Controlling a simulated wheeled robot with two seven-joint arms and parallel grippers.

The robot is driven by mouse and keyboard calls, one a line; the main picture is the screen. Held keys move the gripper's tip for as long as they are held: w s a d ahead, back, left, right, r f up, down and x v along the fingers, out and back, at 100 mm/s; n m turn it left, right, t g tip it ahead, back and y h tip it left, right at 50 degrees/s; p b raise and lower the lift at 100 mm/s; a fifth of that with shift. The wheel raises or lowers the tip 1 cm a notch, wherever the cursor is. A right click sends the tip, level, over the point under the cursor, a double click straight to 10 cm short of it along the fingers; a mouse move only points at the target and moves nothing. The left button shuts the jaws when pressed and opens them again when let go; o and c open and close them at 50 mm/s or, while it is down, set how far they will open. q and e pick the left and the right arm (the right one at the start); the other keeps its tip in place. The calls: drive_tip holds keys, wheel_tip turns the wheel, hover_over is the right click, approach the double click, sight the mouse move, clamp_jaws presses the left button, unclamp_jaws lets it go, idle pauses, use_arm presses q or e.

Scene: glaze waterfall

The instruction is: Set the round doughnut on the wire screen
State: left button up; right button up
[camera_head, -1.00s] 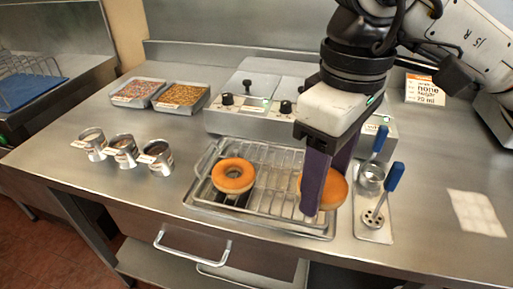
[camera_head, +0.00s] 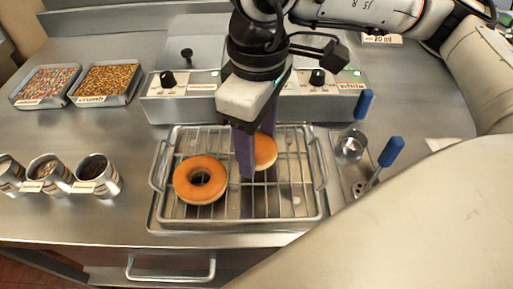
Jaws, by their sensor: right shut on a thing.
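A round, orange-brown doughnut (camera_head: 265,152) is at my right gripper (camera_head: 246,172), over the back middle of the wire screen (camera_head: 290,192). My right gripper points down with its purple fingers shut on this doughnut, which is partly hidden behind them. Whether the doughnut touches the wires I cannot tell. A ring doughnut (camera_head: 200,181) with a clear hole lies on the left part of the screen, apart from the fingers. The screen sits in a metal tray. My left gripper is not in view.
A glazing machine with knobs (camera_head: 190,100) stands behind the screen. Trays of sprinkles (camera_head: 45,85) and crumbs (camera_head: 106,80) are at back left. Several metal cups (camera_head: 98,177) stand left. Blue-handled ladles (camera_head: 391,152) stand right. The screen's front right is clear.

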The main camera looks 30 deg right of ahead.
sight(257, 144)
drive_tip(key=shift+f+b, duration=0.35)
drive_tip(key=shift+f, duration=1.05)
drive_tip(key=o, duration=1)
drive_tip(key=shift+w+r, duration=0.1)
drive_tip(key=shift+o, duration=0.2)
wheel_tip(257, 144, up, 12)
drive_tip(key=shift+r+p, duration=0.2)
drive_tip(key=shift+p, duration=0.25)
